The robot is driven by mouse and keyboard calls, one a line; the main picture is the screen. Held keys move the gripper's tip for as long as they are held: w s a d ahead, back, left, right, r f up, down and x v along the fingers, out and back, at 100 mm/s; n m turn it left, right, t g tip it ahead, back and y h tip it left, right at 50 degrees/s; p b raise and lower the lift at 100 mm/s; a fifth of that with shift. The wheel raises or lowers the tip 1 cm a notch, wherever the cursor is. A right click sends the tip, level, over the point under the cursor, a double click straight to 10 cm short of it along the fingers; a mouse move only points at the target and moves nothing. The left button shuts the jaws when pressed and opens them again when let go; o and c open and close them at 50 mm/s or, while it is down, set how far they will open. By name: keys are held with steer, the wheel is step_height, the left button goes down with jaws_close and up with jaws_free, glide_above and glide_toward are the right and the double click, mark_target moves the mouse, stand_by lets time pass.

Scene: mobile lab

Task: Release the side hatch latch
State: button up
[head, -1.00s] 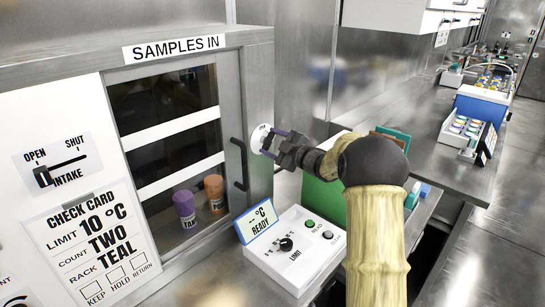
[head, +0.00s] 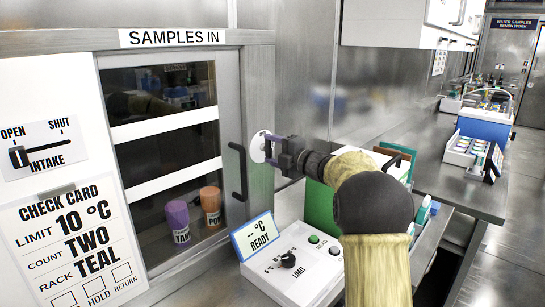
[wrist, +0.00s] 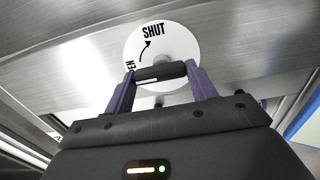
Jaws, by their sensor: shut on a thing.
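The side hatch (head: 160,140) is a framed door with dark panes under a SAMPLES IN sign, and it looks closed. Its latch is a round white dial (head: 257,147) on the right side of the frame, with a dark bar handle (wrist: 160,73) across it. In the wrist view the dial (wrist: 150,48) shows SHUT with a curved arrow, and a partly hidden word ending in EN. My gripper (head: 274,150) is shut on the latch handle, with a purple finger at each end of the bar. The fingers hide part of the dial.
A black door handle (head: 238,170) stands just left of the dial. Purple and orange containers stand behind the pane. An intake lever (head: 19,157) is at far left.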

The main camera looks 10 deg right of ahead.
steer(key=shift+f, duration=0.15)
steer(key=o, duration=1)
steer(key=b+v, duration=0.1)
steer(key=v, duration=1.6)
steer(key=shift+s+d, duration=0.15)
